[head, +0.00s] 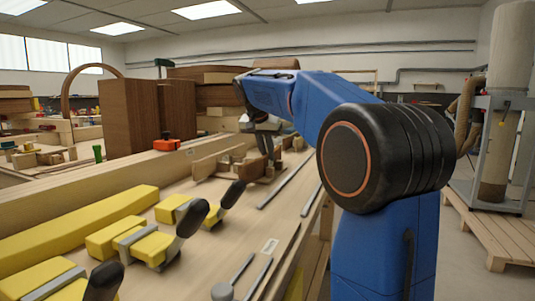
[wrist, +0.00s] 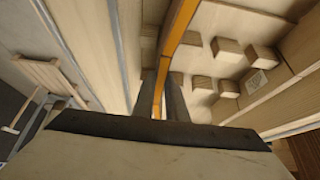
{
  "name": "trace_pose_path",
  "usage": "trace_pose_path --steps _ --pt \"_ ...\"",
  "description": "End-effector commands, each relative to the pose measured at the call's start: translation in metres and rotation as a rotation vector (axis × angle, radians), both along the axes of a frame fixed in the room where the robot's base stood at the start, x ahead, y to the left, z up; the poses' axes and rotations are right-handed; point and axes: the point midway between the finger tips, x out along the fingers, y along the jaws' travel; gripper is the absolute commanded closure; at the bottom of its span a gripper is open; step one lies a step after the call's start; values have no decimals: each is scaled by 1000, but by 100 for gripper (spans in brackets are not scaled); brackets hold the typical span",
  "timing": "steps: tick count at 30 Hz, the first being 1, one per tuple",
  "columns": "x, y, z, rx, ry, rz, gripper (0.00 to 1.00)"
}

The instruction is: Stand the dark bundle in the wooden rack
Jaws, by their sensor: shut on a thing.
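My gripper (head: 268,158) is low over the workbench, pointing down. In the wrist view its two dark fingers (wrist: 163,103) are shut on a thin orange-brown strip (wrist: 180,35), which appears to be the dark bundle seen edge-on. Its lower part is hidden by my gripper. I cannot tell whether the bundle touches the rack. Rows of small wooden blocks (wrist: 229,48) lie right of the strip in the wrist view.
Yellow forms (head: 75,232) and black-handled clamps (head: 190,220) crowd the near bench. Tall brown boxes (head: 130,118) and an orange clamp (head: 166,145) stand behind. Metal rails (head: 285,183) run along the bench near its right edge.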

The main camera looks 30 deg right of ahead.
Motion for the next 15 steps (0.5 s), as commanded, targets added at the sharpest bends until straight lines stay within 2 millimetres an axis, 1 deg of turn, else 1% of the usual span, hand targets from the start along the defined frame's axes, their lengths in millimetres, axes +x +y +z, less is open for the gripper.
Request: trace_pose_path --steps 15 --pt "0 0 -5 -1 -1 0 100"
